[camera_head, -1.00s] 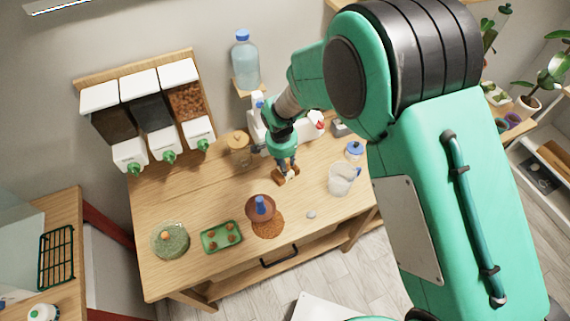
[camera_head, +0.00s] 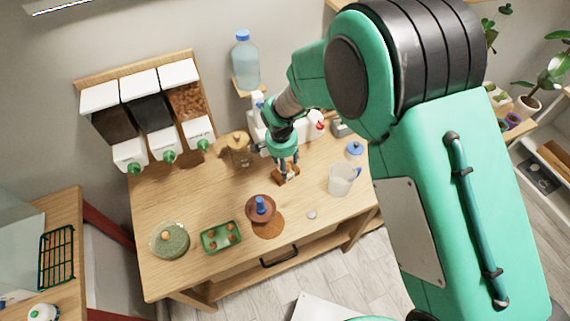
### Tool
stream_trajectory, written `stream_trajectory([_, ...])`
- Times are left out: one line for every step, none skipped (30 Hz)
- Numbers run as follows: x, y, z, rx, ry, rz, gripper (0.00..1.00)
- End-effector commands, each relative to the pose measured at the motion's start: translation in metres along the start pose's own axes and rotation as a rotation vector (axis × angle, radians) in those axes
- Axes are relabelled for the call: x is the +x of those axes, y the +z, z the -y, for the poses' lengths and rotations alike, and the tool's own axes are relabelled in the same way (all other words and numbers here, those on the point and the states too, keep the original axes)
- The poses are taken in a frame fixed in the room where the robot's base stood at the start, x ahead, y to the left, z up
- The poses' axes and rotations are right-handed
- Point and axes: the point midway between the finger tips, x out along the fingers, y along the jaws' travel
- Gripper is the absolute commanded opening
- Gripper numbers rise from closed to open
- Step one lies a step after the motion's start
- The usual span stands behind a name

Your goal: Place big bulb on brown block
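My gripper (camera_head: 286,165) points down at the back right of the wooden table, right at the brown block (camera_head: 290,177). Its fingers partly cover the block. At this size I cannot tell whether they are apart or closed, or whether they touch the block or hold anything. A single round orange-brown bulb (camera_head: 165,235) sits in the round green dish (camera_head: 181,249) at the table's left, far from my gripper. Several smaller-looking brown bulbs (camera_head: 229,229) lie in the green rectangular tray (camera_head: 207,247). I cannot be sure which bulb is the big one.
A terracotta dish with a blue item (camera_head: 260,206) stands mid-table above a brown patch (camera_head: 268,228). A clear pitcher (camera_head: 340,181) and a grey stone (camera_head: 311,215) are at the right. A lidded jar (camera_head: 239,152) stands just left of my gripper.

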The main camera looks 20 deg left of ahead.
Motion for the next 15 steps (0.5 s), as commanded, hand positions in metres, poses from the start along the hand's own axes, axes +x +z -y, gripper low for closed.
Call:
stream_trajectory([-0.005,0.0,0.001,0.0,-0.002,-0.001,0.51])
stream_trajectory([-0.009,0.0,0.001,0.0,-0.002,-0.001,0.51])
stream_trajectory([-0.013,0.0,0.001,0.0,-0.002,-0.002,0.51])
stream_trajectory([-0.017,0.0,0.001,0.0,-0.002,-0.002,0.51])
stream_trajectory([-0.022,0.0,0.001,0.0,-0.002,-0.002,0.51])
stream_trajectory([-0.028,-0.001,0.001,0.0,-0.002,-0.002,0.51])
stream_trajectory([-0.032,-0.001,0.001,-0.001,-0.002,-0.002,0.51])
stream_trajectory([-0.037,-0.001,0.001,-0.001,-0.003,-0.002,0.51])
stream_trajectory([-0.044,-0.001,0.001,-0.001,-0.003,-0.003,0.51])
stream_trajectory([-0.05,-0.001,0.001,-0.001,-0.003,-0.003,0.51])
stream_trajectory([-0.055,-0.001,0.001,-0.001,-0.003,-0.003,0.51])
stream_trajectory([-0.062,-0.001,0.001,-0.001,-0.004,-0.003,0.51])
stream_trajectory([-0.067,-0.001,0.001,-0.001,-0.003,-0.003,0.51])
stream_trajectory([-0.071,-0.001,0.001,-0.001,-0.003,-0.002,0.51])
stream_trajectory([-0.078,-0.001,0.001,0.0,-0.003,-0.002,0.51])
